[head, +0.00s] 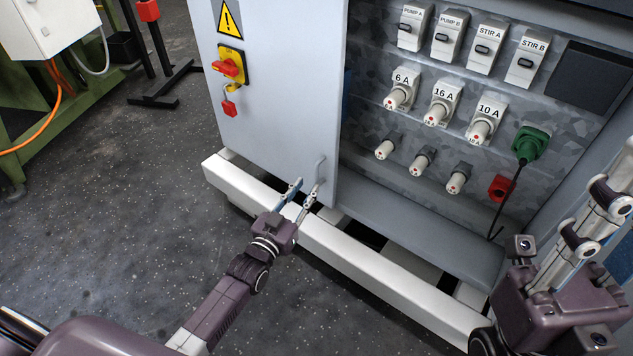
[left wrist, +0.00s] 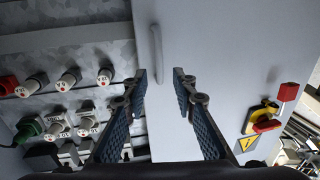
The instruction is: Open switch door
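The switch door (head: 275,70) is a pale grey cabinet panel with a warning sign and a red-and-yellow rotary switch. It also fills much of the left wrist view (left wrist: 225,50). A slim upright handle (head: 319,170) sits low near its right edge; it also shows in the left wrist view (left wrist: 156,55). My left gripper (head: 305,187) is open at the handle. In the left wrist view the handle appears between the fingertips; I cannot tell if they touch it. My right gripper (head: 622,190) is raised at the right, with its fingers apart and nothing seen in it.
Right of the door, the cabinet's panel of labelled switches and knobs (head: 441,100) is exposed, with a green plug (head: 530,143). A white base beam (head: 350,252) runs along the cabinet's foot. A green frame (head: 90,95) stands at the left. Floor before the cabinet is clear.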

